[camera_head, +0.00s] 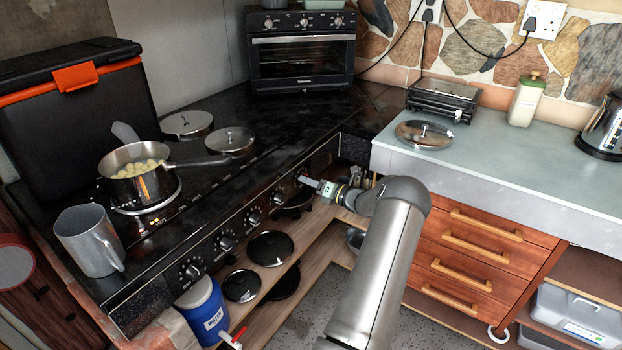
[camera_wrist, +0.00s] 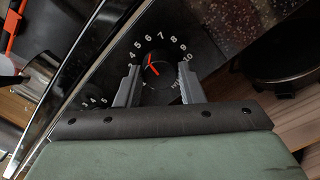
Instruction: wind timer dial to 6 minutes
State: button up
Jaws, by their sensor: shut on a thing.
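The timer dial (camera_wrist: 160,88) is a round black knob on the dark stove front, with white numbers around its upper edge. Its red pointer leans up and left, roughly between 5 and 6. My gripper (camera_wrist: 158,76) has one finger on each side of the dial and is shut on it. In the head view my gripper (camera_head: 308,181) reaches the far right end of the stove's front panel, where the dial is mostly hidden by the fingers.
Several other knobs run along the stove front, the nearest at lower left (camera_head: 190,271). A pot (camera_head: 139,185) of food sits on a burner, its handle pointing right. A grey mug (camera_head: 88,240) stands by the stove's front edge. Pans and lids lie on the shelf below.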

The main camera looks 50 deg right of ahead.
jog(key=shift+m+p, duration=0.5)
jog(key=shift+m, duration=0.8)
jog(key=o, duration=1)
jog(key=shift+s, duration=0.1)
jog(key=s, duration=1.1)
jog(key=s+d+b, duration=0.1)
jog(key=s, duration=0.5)
jog(key=shift+s+d, duration=0.1)
jog(key=shift+s, duration=0.05)
